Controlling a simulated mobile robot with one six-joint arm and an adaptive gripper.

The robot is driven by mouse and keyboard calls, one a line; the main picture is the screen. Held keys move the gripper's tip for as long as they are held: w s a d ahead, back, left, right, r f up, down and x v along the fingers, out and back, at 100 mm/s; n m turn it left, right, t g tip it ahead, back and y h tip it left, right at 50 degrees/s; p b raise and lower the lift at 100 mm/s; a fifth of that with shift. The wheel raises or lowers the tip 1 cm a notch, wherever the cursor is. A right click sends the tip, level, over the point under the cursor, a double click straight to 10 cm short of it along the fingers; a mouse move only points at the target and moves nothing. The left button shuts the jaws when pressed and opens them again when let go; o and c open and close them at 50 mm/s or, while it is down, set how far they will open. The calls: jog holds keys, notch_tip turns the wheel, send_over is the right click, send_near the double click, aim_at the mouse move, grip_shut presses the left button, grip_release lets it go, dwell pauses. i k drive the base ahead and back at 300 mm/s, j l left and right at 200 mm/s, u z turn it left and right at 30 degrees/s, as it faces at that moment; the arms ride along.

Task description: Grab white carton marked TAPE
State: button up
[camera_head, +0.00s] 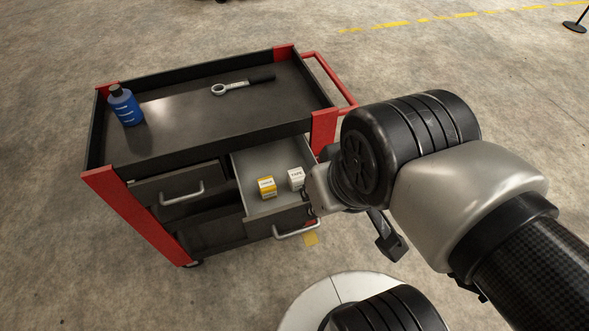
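The white carton marked TAPE (296,179) stands in the open right-hand drawer (262,160) of the tool cart. A yellow and white carton (267,187) stands just to its left, with a small gap between them. My gripper (388,238) is right of the drawer in the picture, apart from both cartons. One dark finger shows below my wrist, pointing down. The rest of the gripper is hidden behind my wrist, so its opening cannot be seen.
The cart's black top tray (190,125) holds a blue bottle (125,106) and a ratchet wrench (240,86). A red push handle (333,80) juts from its right end. The left drawer (178,186) is nearly shut. Open concrete floor surrounds the cart.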

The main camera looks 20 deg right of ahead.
aim_at(296, 177)
jog(key=i+j+z, duration=0.1)
jog(key=z, duration=0.3)
jog(key=i+j+z, duration=0.2)
jog(key=z, duration=0.15)
jog(key=i+j+z, duration=0.15)
jog(key=z, duration=0.25)
